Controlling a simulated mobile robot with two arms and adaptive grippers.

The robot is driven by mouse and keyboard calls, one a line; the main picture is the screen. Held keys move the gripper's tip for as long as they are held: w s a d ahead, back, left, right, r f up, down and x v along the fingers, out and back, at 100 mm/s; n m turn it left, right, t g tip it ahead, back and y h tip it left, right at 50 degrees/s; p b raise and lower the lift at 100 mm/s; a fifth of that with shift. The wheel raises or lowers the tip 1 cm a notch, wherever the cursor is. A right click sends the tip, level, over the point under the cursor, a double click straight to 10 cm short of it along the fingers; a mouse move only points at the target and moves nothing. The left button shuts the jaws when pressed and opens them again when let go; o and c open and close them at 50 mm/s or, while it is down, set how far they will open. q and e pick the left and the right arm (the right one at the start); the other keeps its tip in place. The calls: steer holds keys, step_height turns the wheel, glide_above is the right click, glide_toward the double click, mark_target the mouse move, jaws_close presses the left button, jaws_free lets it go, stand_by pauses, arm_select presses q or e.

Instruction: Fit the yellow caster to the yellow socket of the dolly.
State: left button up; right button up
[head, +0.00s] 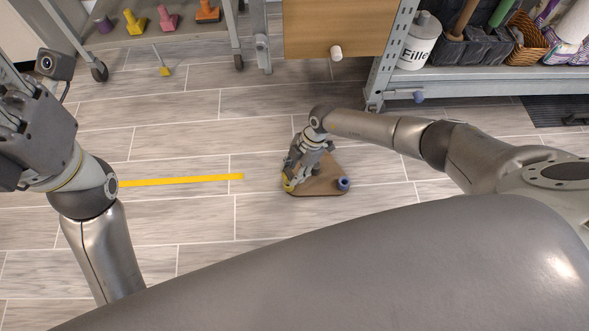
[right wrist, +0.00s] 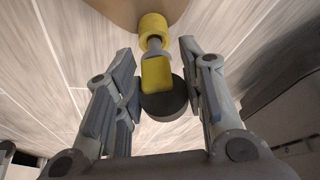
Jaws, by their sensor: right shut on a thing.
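The brown three-cornered dolly (head: 322,181) lies on the floor, its blue socket (head: 343,184) at the right corner. The yellow socket (right wrist: 153,25) sits at the dolly's edge in the right wrist view. The yellow caster (right wrist: 157,74) has a grey stem and dark wheel; its stem points at the socket and meets its near end. How deep the stem sits cannot be told. My right gripper (right wrist: 156,70) is shut on the caster, with fingers on both sides; it also shows over the dolly's left corner (head: 294,173). My left gripper's fingers cannot be made out at the left edge.
A wheeled rack (head: 180,40) with several coloured pieces stands at upper left. A small yellow-ended stick (head: 164,71) is near it. A wooden drawer front (head: 318,28) and a loaded shelf (head: 470,76) are at the back. Yellow tape (head: 180,181) marks the clear floor left of the dolly.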

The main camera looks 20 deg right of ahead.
steer(key=shift+f+b, duration=0.85)
steer(key=shift+f, duration=0.55)
steer(key=o, duration=1.1)
steer(key=shift+o, duration=0.2)
steer(key=shift+r, duration=0.15)
steer(key=v, duration=1.1)
steer(key=shift+r, duration=0.35)
